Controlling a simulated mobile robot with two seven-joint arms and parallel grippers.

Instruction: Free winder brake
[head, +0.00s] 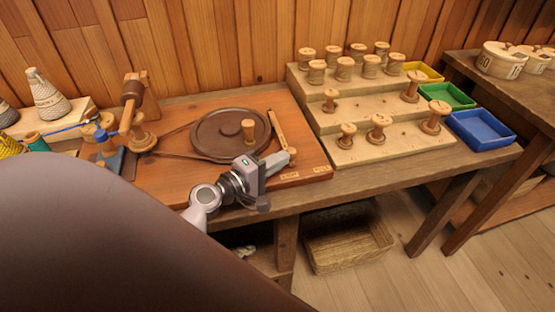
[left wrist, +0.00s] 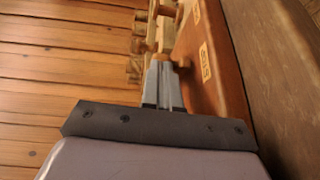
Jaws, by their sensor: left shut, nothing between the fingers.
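The winder is a reddish wooden board (head: 170,185) on the bench with a dark round wheel (head: 215,138). A peg-like wooden knob (head: 248,128) stands on the wheel. The brake lever (head: 278,128) is a pale wooden bar right of the wheel, slanting toward the board's front edge. Two small labels sit there; one label (left wrist: 206,60) shows in the left wrist view, apparently reading STOP. My left gripper (head: 284,158) is shut and empty, its fingertips (left wrist: 162,68) close to the lever's front end. I cannot tell whether they touch it. My right gripper is out of view.
A stepped rack (head: 380,152) with several wooden spools stands right of the winder. Yellow, green and blue trays (head: 482,130) lie beyond it. A wooden post with a spindle (head: 132,100) and yarn cones stand at the left. A wicker basket (head: 348,245) sits under the bench.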

